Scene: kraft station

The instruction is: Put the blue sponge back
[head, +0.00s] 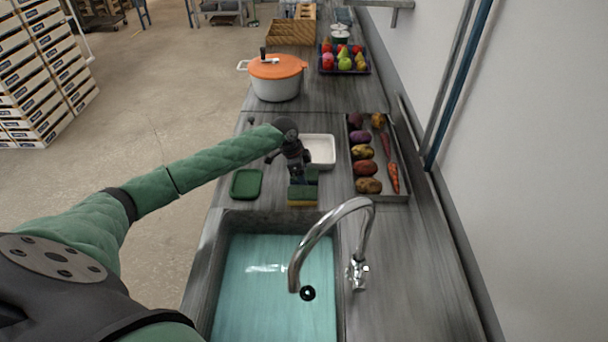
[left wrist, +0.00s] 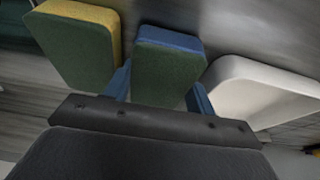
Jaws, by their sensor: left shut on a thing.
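My left gripper (head: 297,177) is over the counter just behind the sink. In the left wrist view, its blue fingers (left wrist: 160,88) are shut on the blue sponge (left wrist: 172,42), which has a green scouring face. In the head view the blue sponge is mostly hidden by the gripper; I cannot tell whether it touches the counter. A yellow sponge (head: 302,202) with a green face lies close by at the sink's back edge, and it also shows in the left wrist view (left wrist: 75,45). My right gripper is out of view.
A white dish (head: 322,150) stands right behind the gripper, and a green dish (head: 246,184) lies to its left. A tray of vegetables (head: 400,165) is at the right. The sink (head: 275,285) with its faucet (head: 362,240) is in front. A pot (head: 272,78) stands farther back.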

